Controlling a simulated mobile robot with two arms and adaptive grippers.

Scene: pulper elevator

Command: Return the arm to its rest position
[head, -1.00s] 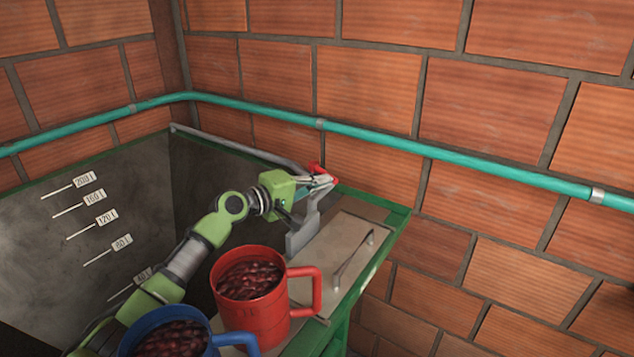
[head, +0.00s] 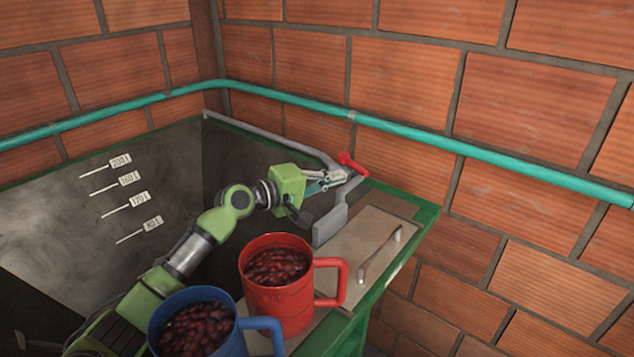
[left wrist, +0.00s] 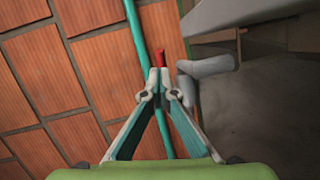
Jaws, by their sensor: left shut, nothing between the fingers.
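My left arm (head: 190,255) reaches in from the lower left over a grey tank. My left gripper (head: 342,176) is shut and empty, just beside a red handle (head: 351,162) at the far end of a grey pipe. In the left wrist view, the closed fingertips (left wrist: 166,94) point towards the red handle (left wrist: 160,57), which shows just beyond them. I cannot tell from this whether they touch. My right gripper is not in view.
A red mug (head: 278,305) and a blue mug (head: 185,345), both full of dark red cherries, stand close to my left arm. A grey metal handle (head: 380,255) rises from the ledge. A teal pipe (head: 440,140) runs along the brick wall (head: 400,70). The tank wall (head: 60,240) has volume marks.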

